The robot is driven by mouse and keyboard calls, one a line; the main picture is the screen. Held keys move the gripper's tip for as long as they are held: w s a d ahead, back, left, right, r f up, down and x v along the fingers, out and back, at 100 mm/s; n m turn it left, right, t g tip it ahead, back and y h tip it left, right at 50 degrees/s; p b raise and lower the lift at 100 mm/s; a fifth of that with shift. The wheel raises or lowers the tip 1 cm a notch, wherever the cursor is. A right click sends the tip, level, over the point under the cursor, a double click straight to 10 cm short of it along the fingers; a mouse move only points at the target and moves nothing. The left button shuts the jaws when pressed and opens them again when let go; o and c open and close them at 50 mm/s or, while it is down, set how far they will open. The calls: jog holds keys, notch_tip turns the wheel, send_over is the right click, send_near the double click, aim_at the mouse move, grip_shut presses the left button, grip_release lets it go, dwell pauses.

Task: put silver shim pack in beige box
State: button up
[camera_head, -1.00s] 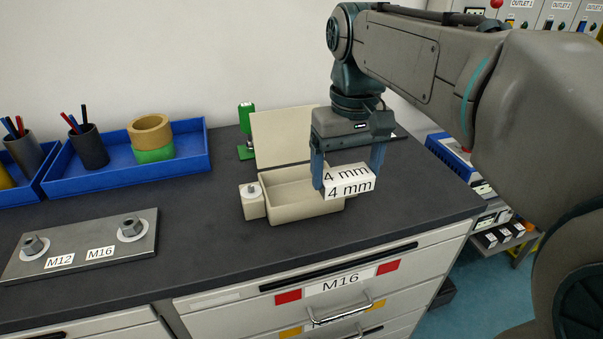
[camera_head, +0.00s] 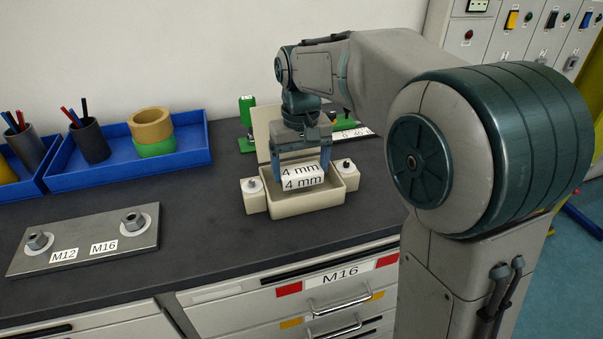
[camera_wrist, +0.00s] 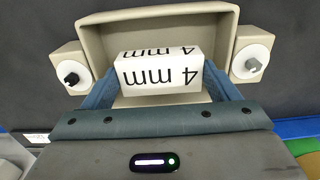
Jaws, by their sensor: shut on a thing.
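The shim pack (camera_head: 302,178) is a pale block marked "4 mm" on two faces. My gripper (camera_head: 303,172) is shut on it, one finger at each end, and holds it over the opening of the beige box (camera_head: 293,208). In the wrist view the pack (camera_wrist: 160,73) sits between my fingers (camera_wrist: 160,85), with the box's wall (camera_wrist: 158,18) around it. The box's lid stands open at the back, partly hidden by my gripper. I cannot tell whether the pack touches the box floor.
A metal plate with M12 and M16 bolts (camera_head: 85,240) lies at the left. A blue tray (camera_head: 185,150) with tape and a pen cup stands behind it. The counter in front is clear.

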aim_at(301, 171)
jog(key=shift+f, duration=1.35)
jog(key=shift+f, duration=0.2)
jog(key=o, duration=1.1)
jog(key=shift+r, duration=0.15)
notch_tip(301, 171, up, 12)
jog(key=s+d+f+m+t, duration=0.1)
jog(key=s+d+f, duration=0.5)
jog(key=s, duration=0.3)
jog(key=s+d+f+m+t, duration=0.2)
jog(key=s+d+f, duration=0.5)
jog(key=s, duration=0.3)
jog(key=shift+d+f, duration=0.15)
jog(key=shift+d, duration=0.35)
